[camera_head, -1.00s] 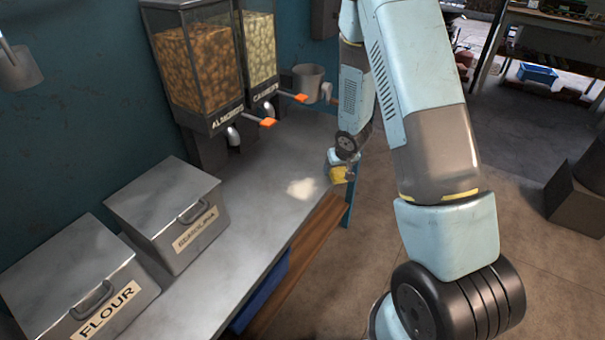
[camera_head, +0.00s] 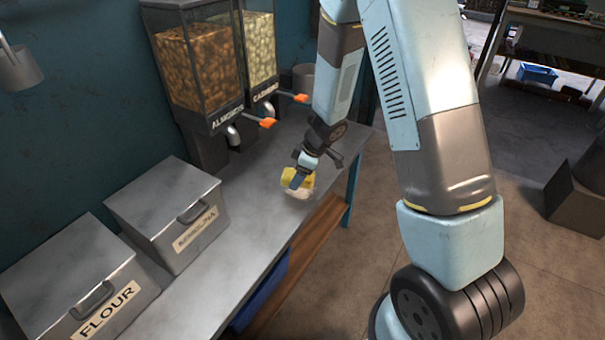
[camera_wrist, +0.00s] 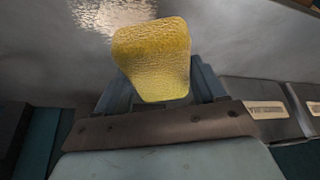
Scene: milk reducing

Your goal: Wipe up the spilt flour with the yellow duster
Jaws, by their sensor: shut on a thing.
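The yellow duster (camera_head: 291,177) is held in my gripper (camera_head: 298,180), just over the metal counter. The duster also shows in the wrist view (camera_wrist: 155,58), between the two fingers of my gripper (camera_wrist: 155,90). The pale spilt flour (camera_head: 301,193) lies on the counter right at the duster, partly hidden by the duster and gripper. I cannot tell whether the duster touches the counter.
The metal counter (camera_head: 240,235) has two lidded bins at its left, one labelled FLOUR (camera_head: 75,285). Dispensers of almonds (camera_head: 200,70) and cashews (camera_head: 260,50) with orange handles stand behind. A mug (camera_head: 303,78) is partly hidden by my arm.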

